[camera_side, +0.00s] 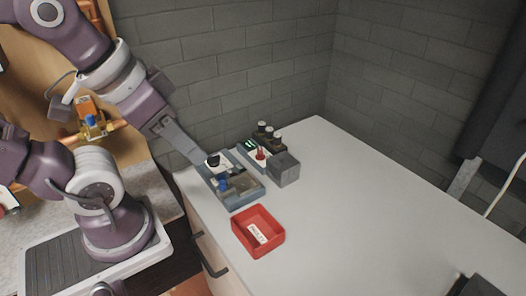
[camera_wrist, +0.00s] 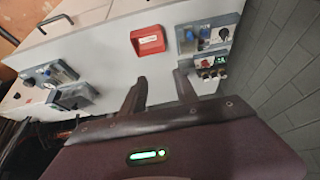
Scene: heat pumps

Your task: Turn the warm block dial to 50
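A blue-grey unit (camera_side: 243,202) with a blue knob and a black dial stands at the back left of the counter; a similar unit shows at the upper right of the wrist view (camera_wrist: 212,47). Behind it is a unit with a green display and a red knob (camera_side: 261,154), also in the wrist view (camera_wrist: 207,66). I cannot tell which is the warm block, nor read any dial setting. My gripper (camera_wrist: 160,76) has its two fingers apart with nothing between them. In the side view its end (camera_side: 203,161) appears close to the black dial; contact cannot be told.
A red tray with a white label (camera_side: 246,246) lies in front of the unit and shows in the wrist view (camera_wrist: 148,40). A grey box (camera_side: 284,169) stands beside the display unit. More units (camera_wrist: 72,97) sit at the wrist view's left.

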